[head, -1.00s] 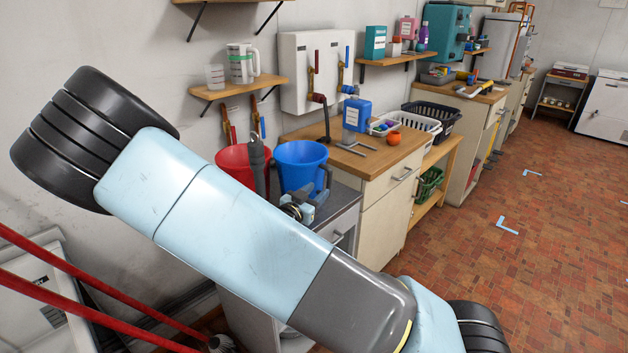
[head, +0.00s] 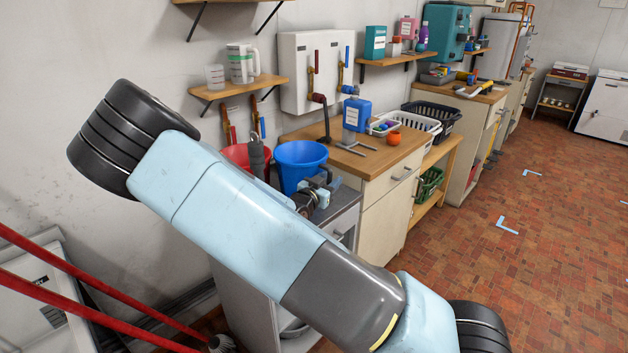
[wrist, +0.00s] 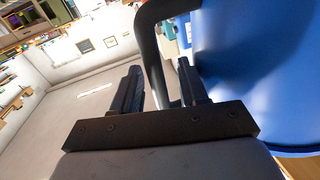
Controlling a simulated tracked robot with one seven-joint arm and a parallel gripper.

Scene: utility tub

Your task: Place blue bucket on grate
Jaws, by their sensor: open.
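The blue bucket (head: 297,162) stands upright beside the red bucket, above a grey-fronted cabinet at the wall, in the head view. In the wrist view the bucket (wrist: 262,70) fills the right side, and its dark handle (wrist: 153,45) comes down between my two fingers. My gripper (wrist: 160,85) is open, with one finger on each side of the handle; I cannot tell whether either finger touches it. In the head view my gripper (head: 326,183) is small and partly blurred into the bucket's handle side. I cannot make out the grate; my arm hides much of the area below the buckets.
The red bucket (head: 238,157) is close on the left, partly hidden by a dark grey upright part. A wooden worktop (head: 368,158) to the right holds a blue container (head: 356,114), an orange object (head: 394,138) and a metal tool. A shelf (head: 240,88) hangs above.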

